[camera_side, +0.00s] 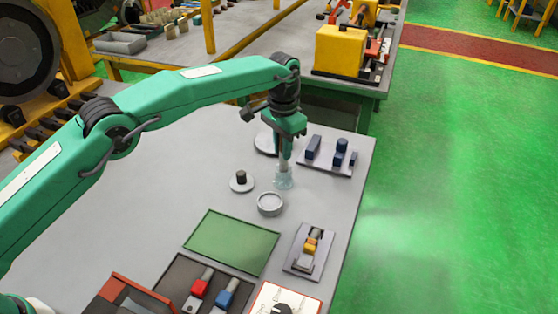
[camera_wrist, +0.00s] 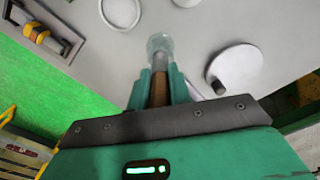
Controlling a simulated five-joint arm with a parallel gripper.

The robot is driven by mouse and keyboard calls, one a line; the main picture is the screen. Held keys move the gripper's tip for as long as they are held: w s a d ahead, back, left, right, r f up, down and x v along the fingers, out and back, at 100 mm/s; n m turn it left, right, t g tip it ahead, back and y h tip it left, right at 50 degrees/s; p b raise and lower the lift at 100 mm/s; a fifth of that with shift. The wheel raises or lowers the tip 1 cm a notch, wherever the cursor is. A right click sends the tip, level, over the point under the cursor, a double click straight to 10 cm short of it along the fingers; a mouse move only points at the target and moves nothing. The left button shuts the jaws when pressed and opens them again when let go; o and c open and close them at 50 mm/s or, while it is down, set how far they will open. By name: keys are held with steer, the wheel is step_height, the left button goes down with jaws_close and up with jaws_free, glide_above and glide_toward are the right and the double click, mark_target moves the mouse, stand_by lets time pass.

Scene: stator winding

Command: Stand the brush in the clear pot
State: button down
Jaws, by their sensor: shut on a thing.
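My gripper (camera_side: 284,152) points straight down over the grey table. In the wrist view my gripper (camera_wrist: 159,88) is shut on the brush (camera_wrist: 158,92), whose brown handle shows between the two green fingers. The clear pot (camera_side: 283,181) is a small see-through cup on the table, directly below my gripper. It also shows in the wrist view (camera_wrist: 160,42), just beyond the fingertips. The brush's paler lower part runs down to the pot and overlaps it in both views. I cannot tell how deep its tip is, and the bristles are not clear.
A pale round dish (camera_side: 270,204) is close in front of the pot. A white disc with a dark knob (camera_side: 241,182) is to its left. A tray with blue parts (camera_side: 327,166) is at the right. A green mat (camera_side: 232,241) and a plate with a yellow part (camera_side: 309,251) lie nearer.

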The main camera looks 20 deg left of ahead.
steer(key=shift+f, duration=1.1)
stand_by(0.8)
steer(key=c, duration=1)
jaws_free()
steer(key=shift+o, duration=0.2)
steer(key=shift+r, duration=0.1)
steer(key=shift+r, duration=3.4)
